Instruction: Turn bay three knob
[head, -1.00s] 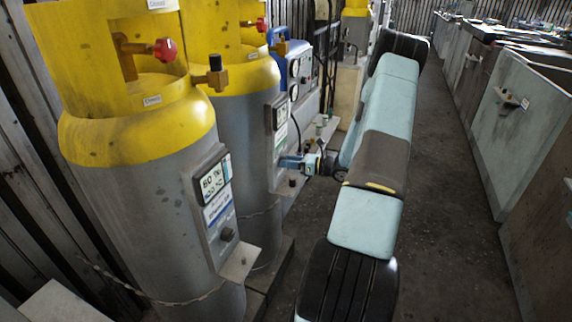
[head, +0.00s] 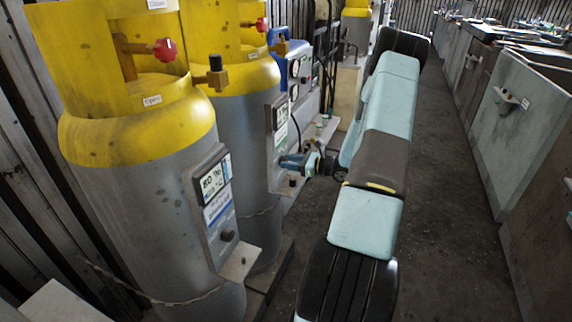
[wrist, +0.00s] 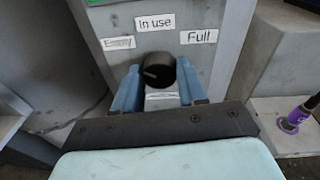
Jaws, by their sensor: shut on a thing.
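My gripper (wrist: 158,88) is shut on a round black knob (wrist: 158,70), with one blue finger on each side of it. The knob sits on a grey panel (wrist: 215,70) below the labels "Empty", "In use" and "Full". A pale mark on the knob lies on its left part. In the head view my gripper (head: 291,161) is at the panel of the second yellow-and-grey cylinder (head: 240,125); the knob is hidden there. No bay number is readable.
A nearer cylinder (head: 135,210) has its own display panel, knob (head: 228,235) and small ledge (head: 240,262). A purple-and-black object (wrist: 295,118) stands on a ledge right of the panel. Free floor (head: 440,200) runs toward grey-green cabinets on the right.

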